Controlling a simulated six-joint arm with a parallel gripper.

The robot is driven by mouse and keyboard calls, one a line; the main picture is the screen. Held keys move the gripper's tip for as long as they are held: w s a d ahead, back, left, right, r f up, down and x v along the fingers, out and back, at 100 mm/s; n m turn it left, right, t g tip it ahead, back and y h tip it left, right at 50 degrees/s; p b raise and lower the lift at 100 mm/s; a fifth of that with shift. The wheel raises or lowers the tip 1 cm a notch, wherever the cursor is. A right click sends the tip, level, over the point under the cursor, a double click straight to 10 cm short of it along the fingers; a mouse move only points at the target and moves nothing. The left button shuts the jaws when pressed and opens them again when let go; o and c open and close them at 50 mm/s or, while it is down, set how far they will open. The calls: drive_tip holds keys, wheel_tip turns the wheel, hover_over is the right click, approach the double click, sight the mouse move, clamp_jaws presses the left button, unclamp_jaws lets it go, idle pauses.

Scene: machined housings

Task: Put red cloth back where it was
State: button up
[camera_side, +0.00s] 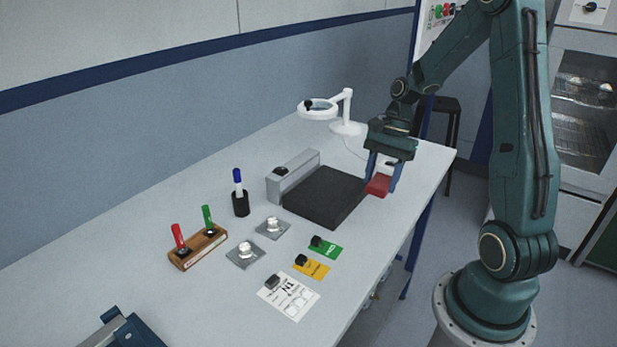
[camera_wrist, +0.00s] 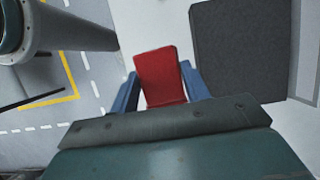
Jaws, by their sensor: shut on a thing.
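The red cloth (camera_side: 378,185) is a small folded block between the blue fingers of my gripper (camera_side: 383,178). In the side view it is low over the table, just right of the dark pad; I cannot tell whether it touches the table. The wrist view shows the red cloth (camera_wrist: 161,76) between both fingers of my gripper (camera_wrist: 161,88), reaching beyond their tips. The gripper is shut on it.
The dark pad (camera_side: 322,197) lies beside a grey block (camera_side: 293,175). A white magnifier lamp (camera_side: 346,127) stands behind. Left are a pen cup (camera_side: 240,203), a wooden marker holder (camera_side: 198,248), metal parts (camera_side: 272,227), a green card (camera_side: 325,248), a yellow card (camera_side: 311,268) and a white sheet (camera_side: 289,296). The table's right edge is close to my gripper.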

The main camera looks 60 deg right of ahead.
sight(386, 176)
wheel_tip(386, 176, down, 6)
drive_tip(key=shift+r, duration=0.1)
drive_tip(key=shift+f, duration=1.95)
drive_tip(key=shift+f, duration=0.15)
drive_tip(key=o, duration=0.9)
drive_tip(key=shift+o, duration=0.2)
drive_tip(key=shift+r, duration=0.2)
drive_tip(key=v, duration=1.2)
